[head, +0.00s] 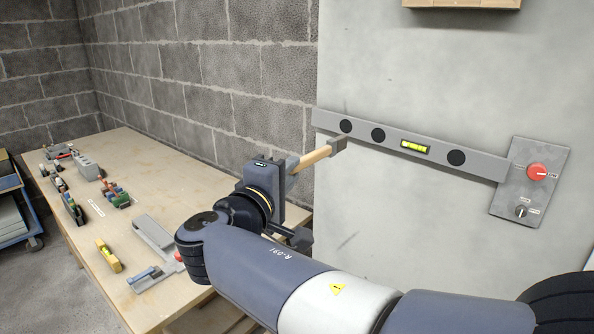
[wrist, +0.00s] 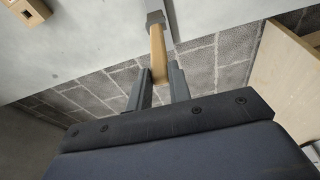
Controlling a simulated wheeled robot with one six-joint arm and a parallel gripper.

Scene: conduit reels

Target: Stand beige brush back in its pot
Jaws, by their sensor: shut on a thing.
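My gripper (head: 294,172) is shut on the beige brush (head: 314,158) and holds it up in front of the wall, beyond the table's right side. The brush is tilted, its beige handle running out from the jaws to a grey end piece at upper right. In the wrist view the brush (wrist: 158,52) sticks out between both fingers of my gripper (wrist: 159,78), with the grey end away from me. The part inside the jaws is hidden. I cannot make out a pot in either view.
A long grey spirit level (head: 400,143) lies along the pale panel close to the brush. A red button (head: 537,172) sits at right.

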